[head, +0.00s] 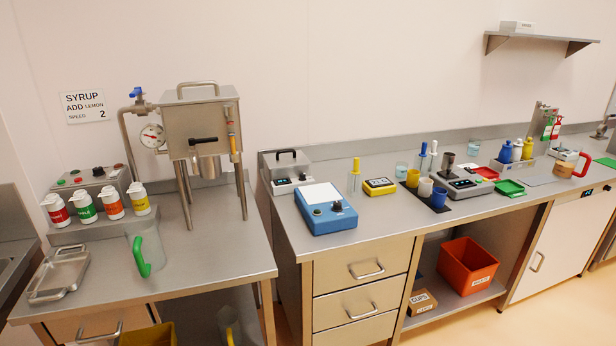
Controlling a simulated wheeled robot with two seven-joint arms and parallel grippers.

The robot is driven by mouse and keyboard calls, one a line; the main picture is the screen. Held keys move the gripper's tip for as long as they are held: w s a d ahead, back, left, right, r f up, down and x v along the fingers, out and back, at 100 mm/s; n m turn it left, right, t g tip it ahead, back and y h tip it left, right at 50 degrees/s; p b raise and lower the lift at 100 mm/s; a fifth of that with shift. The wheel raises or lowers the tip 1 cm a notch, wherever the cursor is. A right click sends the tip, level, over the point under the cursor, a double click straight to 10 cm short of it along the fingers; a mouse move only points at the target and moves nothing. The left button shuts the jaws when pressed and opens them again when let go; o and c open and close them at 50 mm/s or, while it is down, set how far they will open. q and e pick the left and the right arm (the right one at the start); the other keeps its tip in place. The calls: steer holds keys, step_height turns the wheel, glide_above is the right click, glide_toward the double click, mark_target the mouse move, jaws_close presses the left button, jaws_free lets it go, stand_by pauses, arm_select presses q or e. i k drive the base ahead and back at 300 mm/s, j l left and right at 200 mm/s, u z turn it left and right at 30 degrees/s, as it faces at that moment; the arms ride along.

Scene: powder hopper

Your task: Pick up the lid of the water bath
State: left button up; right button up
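What looks like the water bath (306,181) is a small grey metal box with a display on its front. It stands at the left end of the right-hand counter, against the back wall. Its lid (274,160) is on top and has a black arched handle (286,154). The lid looks closed, though its exact seating is too small to tell. Neither of my grippers is in view, and nothing is touching the lid.
A blue device with a white top (325,207) stands just in front of the bath. The steel hopper (200,125) on legs is to its left. A gap separates the left table (215,245) from the right counter (400,222). A yellow scale (379,186) is further right.

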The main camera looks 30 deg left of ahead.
mark_target(284, 159)
steer(key=i+j+u, duration=0.5)
steer(key=u, duration=0.25)
steer(key=i+u, duration=0.4)
